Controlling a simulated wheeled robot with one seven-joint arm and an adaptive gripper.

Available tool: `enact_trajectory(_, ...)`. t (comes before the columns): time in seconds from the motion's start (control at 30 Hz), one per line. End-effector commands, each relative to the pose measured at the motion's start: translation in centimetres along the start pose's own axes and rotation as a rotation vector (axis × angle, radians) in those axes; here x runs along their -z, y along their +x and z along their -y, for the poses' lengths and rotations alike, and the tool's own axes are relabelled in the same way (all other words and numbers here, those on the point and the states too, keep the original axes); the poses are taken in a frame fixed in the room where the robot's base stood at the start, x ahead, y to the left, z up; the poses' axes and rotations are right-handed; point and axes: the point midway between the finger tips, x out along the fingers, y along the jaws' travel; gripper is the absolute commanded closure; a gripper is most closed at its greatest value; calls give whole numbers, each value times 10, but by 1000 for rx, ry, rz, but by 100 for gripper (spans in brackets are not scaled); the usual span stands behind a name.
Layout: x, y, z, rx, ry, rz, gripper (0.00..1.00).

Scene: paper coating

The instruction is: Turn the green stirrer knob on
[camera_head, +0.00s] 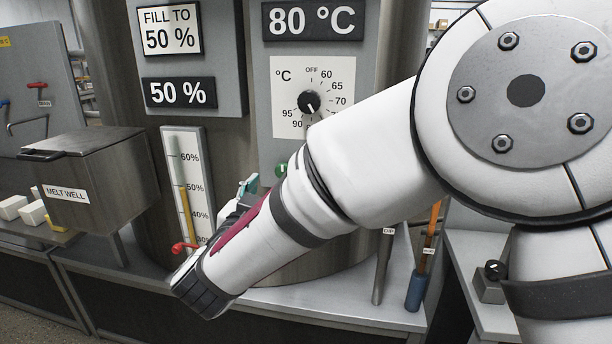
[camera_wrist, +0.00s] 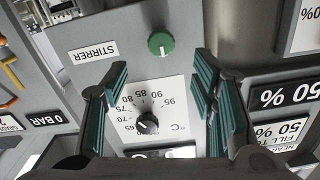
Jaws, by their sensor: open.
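The green stirrer knob (camera_wrist: 161,44) is on a grey panel in the wrist view, beside the STIRRER label (camera_wrist: 93,52). A pale mark shows on its face. In the head view only a small part of the green knob (camera_head: 281,169) shows past my arm. My gripper (camera_wrist: 162,76) is open and empty, with its teal fingers spread wide. The knob appears in the picture just beyond the fingertips, between the two sides. The gap in depth is hard to tell. In the head view my gripper (camera_head: 243,190) is mostly hidden behind my wrist, in front of the vessel.
A black temperature dial (camera_head: 309,102) is on the same panel; it also shows between my fingers in the wrist view (camera_wrist: 147,123). A level gauge (camera_head: 188,185) and red valve handle (camera_head: 184,247) are left of my wrist. The melt well (camera_head: 95,195) stands further left.

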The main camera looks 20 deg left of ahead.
Motion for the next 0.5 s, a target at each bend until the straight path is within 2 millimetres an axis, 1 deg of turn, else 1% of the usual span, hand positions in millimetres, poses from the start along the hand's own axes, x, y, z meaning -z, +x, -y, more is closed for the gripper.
enact_trajectory(0.03, -1, 11, -2, -4, 2, 0, 47)
enact_trajectory(0.2, -1, 45, -2, -4, 3, 0, 47)
enact_trajectory(0.4, 0, 78, -1, -2, 2, 0, 47)
enact_trajectory(0.5, -1, 88, 0, 0, 2, 1, 47)
